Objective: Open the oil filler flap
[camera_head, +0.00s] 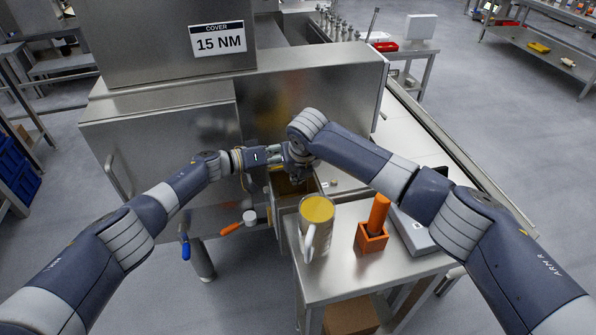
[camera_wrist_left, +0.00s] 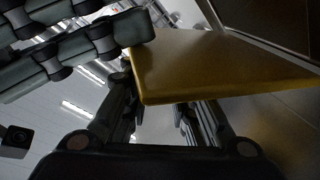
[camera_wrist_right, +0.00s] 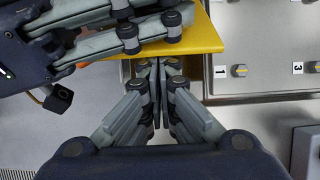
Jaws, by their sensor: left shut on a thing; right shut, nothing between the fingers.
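The oil filler flap is a yellow plate (camera_wrist_right: 204,38), seen large in the left wrist view (camera_wrist_left: 215,65) and as a small strip in the head view. It sits at the top of an open-looking metal box on the machine's side (camera_head: 291,188). My left gripper (camera_head: 268,158) is shut on the flap; its fingers lie across the flap in the right wrist view (camera_wrist_right: 150,30). My right gripper (camera_wrist_right: 157,68) is shut and empty, its fingertips close beside the flap's edge and the left fingers. The exact contact there cannot be told.
A steel side table (camera_head: 345,275) holds a jug of yellow oil (camera_head: 317,209), an orange holder (camera_head: 371,238) with an orange-handled tool, and a grey device. The machine body (camera_head: 165,140) stands behind.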

